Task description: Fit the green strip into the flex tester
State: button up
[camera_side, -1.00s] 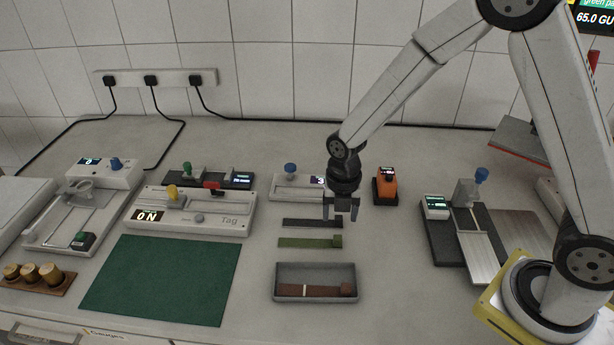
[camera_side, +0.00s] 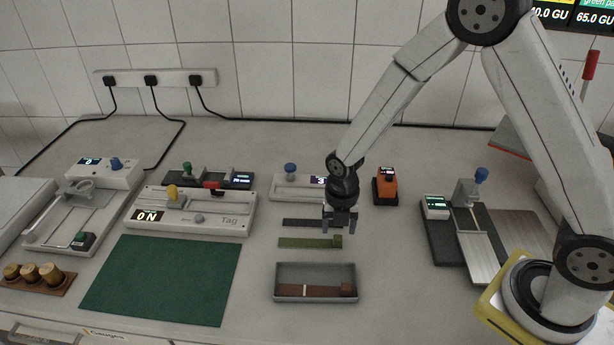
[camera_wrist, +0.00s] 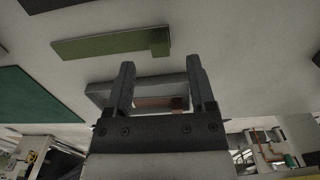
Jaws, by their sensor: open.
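The green strip (camera_side: 308,243) lies flat on the bench, with a raised block at its right end. It also shows in the wrist view (camera_wrist: 105,44), beyond my fingertips. My gripper (camera_side: 340,231) is open and empty above the bench, close to the strip's block end; in the wrist view its two fingers (camera_wrist: 160,68) stand apart with nothing between them. Several devices stand behind: a white one with a blue knob (camera_side: 297,187), a dark one with a green knob (camera_side: 215,180), and a white "Tag" unit (camera_side: 205,215). I cannot tell which is the flex tester.
A dark strip (camera_side: 300,222) lies just behind the green one. A grey tray (camera_side: 313,269) in front holds a brown strip (camera_side: 310,290). A green mat (camera_side: 160,280) lies at left, an orange device (camera_side: 385,187) at back right. The bench right of the tray is clear.

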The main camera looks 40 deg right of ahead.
aim_at(338, 238)
jog(key=shift+f, duration=1.9)
grip_shut()
